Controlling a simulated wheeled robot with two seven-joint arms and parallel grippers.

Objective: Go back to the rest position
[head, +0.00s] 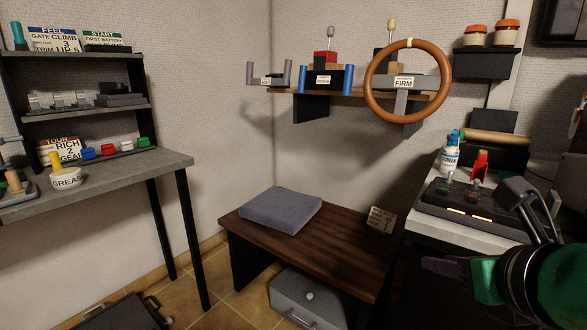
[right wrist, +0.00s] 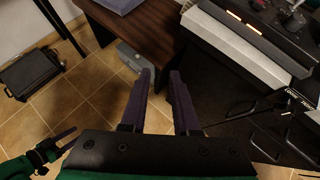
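My right gripper (head: 445,267) is at the lower right of the head view, with a green and black wrist behind it. In the right wrist view its two dark fingers (right wrist: 160,85) stand apart with floor visible between them, so it is open and empty. It hangs in front of the dark wooden bench (head: 340,240) and the side console. Part of my left gripper (right wrist: 55,142) shows at the lower left edge of the right wrist view. Its fingers are too dark and small to read. The left arm is not in the head view.
The wooden bench carries a grey cushion (head: 280,210), with a grey box (head: 308,292) below. A console (head: 475,212) with levers stands close to my right gripper. A wall shelf holds a steering wheel (head: 372,90). A grey desk (head: 120,175) is at left; a dark case (head: 120,313) lies on the floor.

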